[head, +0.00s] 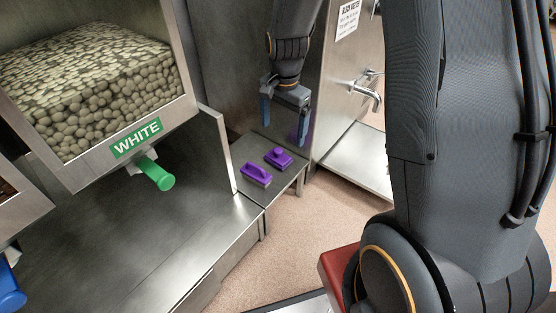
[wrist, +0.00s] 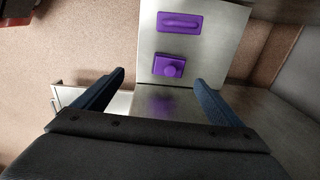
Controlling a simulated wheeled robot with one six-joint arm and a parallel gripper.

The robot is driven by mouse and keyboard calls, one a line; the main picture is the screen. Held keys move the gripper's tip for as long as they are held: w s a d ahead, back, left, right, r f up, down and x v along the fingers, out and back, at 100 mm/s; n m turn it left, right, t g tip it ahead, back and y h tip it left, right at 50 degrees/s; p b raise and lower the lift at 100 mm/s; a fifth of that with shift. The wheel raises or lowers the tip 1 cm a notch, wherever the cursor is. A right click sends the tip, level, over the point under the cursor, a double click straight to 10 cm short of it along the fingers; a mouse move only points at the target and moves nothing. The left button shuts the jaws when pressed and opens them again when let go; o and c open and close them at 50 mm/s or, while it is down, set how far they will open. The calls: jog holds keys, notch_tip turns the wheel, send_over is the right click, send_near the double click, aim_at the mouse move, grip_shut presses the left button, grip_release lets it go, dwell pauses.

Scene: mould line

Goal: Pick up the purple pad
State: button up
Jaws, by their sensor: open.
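Two purple pads lie on a small steel shelf (head: 240,152). One pad with a long bar handle (head: 256,175) is nearer in the head view; it also shows at the top of the wrist view (wrist: 180,22). The other pad, with a round knob (head: 279,157), lies just behind it; in the wrist view it (wrist: 169,66) is nearer my fingers. My gripper (head: 284,125) is open, pointing down above the back of the shelf, apart from both pads. In the wrist view its blue fingers (wrist: 160,84) are spread wide with nothing between them.
A bin of pale round pieces labelled WHITE (head: 137,138) with a green handle (head: 157,175) stands left, above a steel counter (head: 150,235). A partition (head: 215,140) rises beside the shelf. A tap (head: 366,90) is on the right over a steel ledge (head: 358,160).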

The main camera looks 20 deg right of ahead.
aim_at(278, 150)
jog(key=w+f+m, duration=0.4)
jog(key=f, duration=0.1)
jog(key=shift+g, duration=0.3)
jog(key=shift+w+f+m, duration=0.3)
jog(key=shift+f+m, duration=0.1)
jog(key=shift+f, duration=0.25)
notch_tip(278, 150, down, 8)
jog(key=b, duration=0.4)
jog(key=shift+r, duration=0.35)
jog(key=c, duration=1)
